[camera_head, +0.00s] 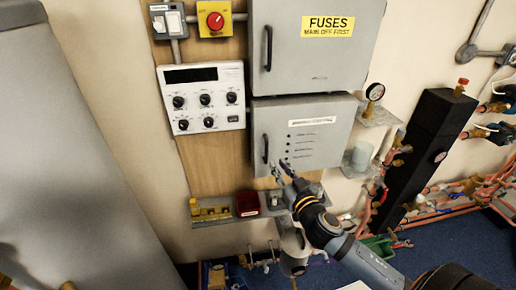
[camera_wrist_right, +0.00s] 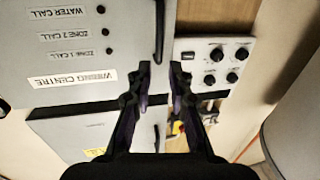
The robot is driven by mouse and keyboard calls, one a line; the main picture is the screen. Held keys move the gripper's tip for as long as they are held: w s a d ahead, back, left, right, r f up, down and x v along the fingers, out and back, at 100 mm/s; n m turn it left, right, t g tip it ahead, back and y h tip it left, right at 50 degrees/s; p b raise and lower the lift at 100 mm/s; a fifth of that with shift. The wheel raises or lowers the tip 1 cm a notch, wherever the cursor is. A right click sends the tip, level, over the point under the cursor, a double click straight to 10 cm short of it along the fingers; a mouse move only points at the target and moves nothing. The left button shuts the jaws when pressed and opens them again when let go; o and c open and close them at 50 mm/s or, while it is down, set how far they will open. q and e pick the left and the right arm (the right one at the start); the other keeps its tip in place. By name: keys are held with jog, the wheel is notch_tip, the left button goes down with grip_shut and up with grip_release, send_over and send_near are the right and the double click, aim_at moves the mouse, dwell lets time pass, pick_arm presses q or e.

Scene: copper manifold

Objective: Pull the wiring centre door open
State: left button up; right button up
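The wiring centre door (camera_head: 335,128) is a grey panel with a white label and a column of small dark dots. It looks shut. Its dark vertical handle (camera_head: 265,148) is on the left edge. My right gripper (camera_head: 279,170) is in front of the door's lower left part, close to the handle's lower end. In the right wrist view the door (camera_wrist_right: 60,55) appears upside down, and its handle (camera_wrist_right: 159,32) is ahead of the fingertips. The right gripper's fingers (camera_wrist_right: 161,72) are apart with nothing between them. My left gripper is in neither view.
The grey fuses cabinet (camera_head: 312,62) with its own handle is directly above. A white control panel (camera_head: 203,97) with knobs is to the left. A red block (camera_head: 247,204) sits below.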

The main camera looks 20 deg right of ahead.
aim_at(267, 150)
jog(key=w+p, duration=0.1)
jog(key=w, duration=0.2)
jog(key=w+p, duration=0.2)
jog(key=w, duration=0.1)
jog(key=w+p, duration=0.1)
jog(key=w, duration=0.2)
jog(key=shift+w+d+r+p, duration=0.15)
jog(key=shift+d+p, duration=0.15)
jog(key=shift+w+f, duration=0.2)
jog(key=shift+w, duration=0.25)
grip_shut()
